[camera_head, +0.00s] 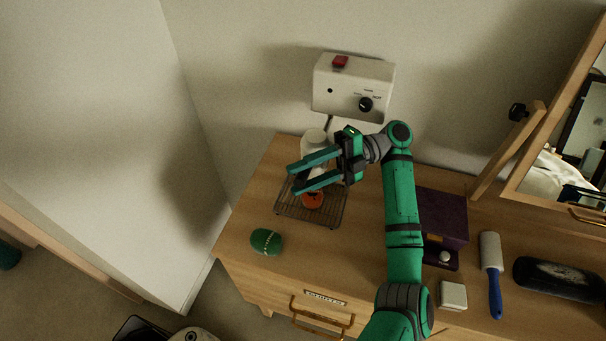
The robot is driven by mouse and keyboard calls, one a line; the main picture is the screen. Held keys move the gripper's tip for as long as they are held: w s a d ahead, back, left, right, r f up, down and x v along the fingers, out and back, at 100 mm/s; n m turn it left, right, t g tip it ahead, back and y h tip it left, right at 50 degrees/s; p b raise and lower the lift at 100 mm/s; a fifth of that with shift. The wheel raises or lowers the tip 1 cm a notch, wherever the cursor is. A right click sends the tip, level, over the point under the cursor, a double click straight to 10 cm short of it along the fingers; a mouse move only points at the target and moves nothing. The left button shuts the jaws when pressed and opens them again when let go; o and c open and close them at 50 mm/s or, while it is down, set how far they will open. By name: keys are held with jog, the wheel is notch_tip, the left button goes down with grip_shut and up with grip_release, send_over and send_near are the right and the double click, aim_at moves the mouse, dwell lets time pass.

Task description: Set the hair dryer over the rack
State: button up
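A wire rack (290,214) stands on the wooden dresser top, below the wall unit. A white rounded thing (313,141), which looks like the hair dryer, shows just above my gripper's upper finger. My gripper (291,178) is above the rack with its two green fingers pointing left and a gap between them. The fingers cover the white thing's middle, so I cannot tell if they grip it or are only in front of it. A round orange part (313,201) shows below the lower finger, over the rack; whether it belongs to the dryer is unclear.
A white wall unit (352,88) with a red switch and black knob hangs above. On the dresser (240,230) are a green oval thing (266,241), a purple box (444,213), a white block (453,296), a blue-handled roller (491,262), a dark case (558,279) and a mirror (580,130).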

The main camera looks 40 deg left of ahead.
jog(key=shift+r, duration=0.1)
jog(key=shift+r, duration=0.3)
notch_tip(320, 180, up, 2)
jog(key=shift+a+r, duration=0.1)
jog(key=shift+r, duration=0.1)
jog(key=o, duration=0.7)
jog(key=s+r, duration=0.1)
jog(key=s+d+r, duration=0.1)
jog(key=r, duration=0.1)
jog(key=s+d+r, duration=0.1)
jog(key=shift+d+r, duration=0.15)
jog(key=shift+d, duration=0.05)
jog(key=shift+s+d+r, duration=0.3)
jog(key=shift+s+r, duration=0.15)
jog(key=shift+r, duration=0.25)
jog(key=c, duration=0.7)
jog(key=s+d+r, duration=0.4)
jog(key=s+d, duration=0.1)
jog(key=s, duration=0.2)
jog(key=shift+s+d, duration=0.25)
jog(key=shift+d, duration=0.05)
jog(key=shift+r, duration=0.1)
